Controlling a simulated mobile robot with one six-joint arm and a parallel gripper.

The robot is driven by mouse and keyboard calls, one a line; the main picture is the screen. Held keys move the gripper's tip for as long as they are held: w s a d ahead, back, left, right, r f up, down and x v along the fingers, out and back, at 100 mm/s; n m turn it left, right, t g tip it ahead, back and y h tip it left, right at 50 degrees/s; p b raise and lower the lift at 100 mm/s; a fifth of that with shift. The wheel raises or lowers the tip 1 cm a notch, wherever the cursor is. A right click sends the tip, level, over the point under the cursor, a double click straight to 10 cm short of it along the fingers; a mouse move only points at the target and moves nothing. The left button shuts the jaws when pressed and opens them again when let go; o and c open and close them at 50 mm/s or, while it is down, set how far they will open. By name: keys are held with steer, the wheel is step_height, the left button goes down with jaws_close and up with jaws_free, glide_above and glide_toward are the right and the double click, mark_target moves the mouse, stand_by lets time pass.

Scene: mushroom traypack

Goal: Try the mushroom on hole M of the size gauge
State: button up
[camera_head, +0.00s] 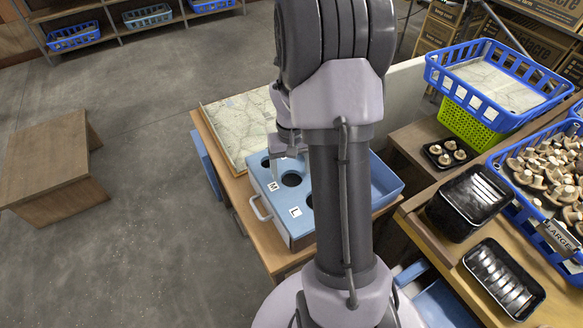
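The size gauge (268,204) is a light-blue box with a row of dark round holes and a handle at its left, standing on a wooden table. The hole by the M label (272,187) is hole M (291,180). The L label (295,211) marks the hole nearer to me. My gripper (287,153) is over the far part of the gauge, just beyond hole M. It is small and partly behind my arm, so its opening cannot be made out. I cannot make out a mushroom in it or on the gauge.
A greenish board (237,125) lies behind the gauge. At right are a small black tray with several mushrooms (432,146), black trays (447,222), a blue crate marked LARGE full of mushrooms (545,232), and a blue crate (487,112) on a green one (466,128).

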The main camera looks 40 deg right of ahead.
steer(key=shift+r, duration=0.1)
step_height(320, 180, up, 17)
steer(key=p, duration=0.7)
steer(key=shift+r, duration=0.1)
steer(key=s+a+r+t+b, duration=0.1)
steer(key=a+r, duration=0.2)
steer(key=a, duration=0.3)
steer(key=a+r+t, duration=0.1)
steer(key=a+r, duration=0.3)
steer(key=a, duration=0.2)
steer(key=s+a+r+n+t+y+b, duration=0.1)
steer(key=s+a+r+t+y, duration=0.1)
steer(key=s+a, duration=0.9)
steer(key=a+t, duration=0.1)
steer(key=a, duration=0.3)
steer(key=shift+s+a+t+b, duration=0.2)
steer(key=shift+s+t+b, duration=0.1)
steer(key=shift+s+t, duration=0.1)
steer(key=shift+w, duration=0.1)
steer(key=shift+c, duration=0.4)
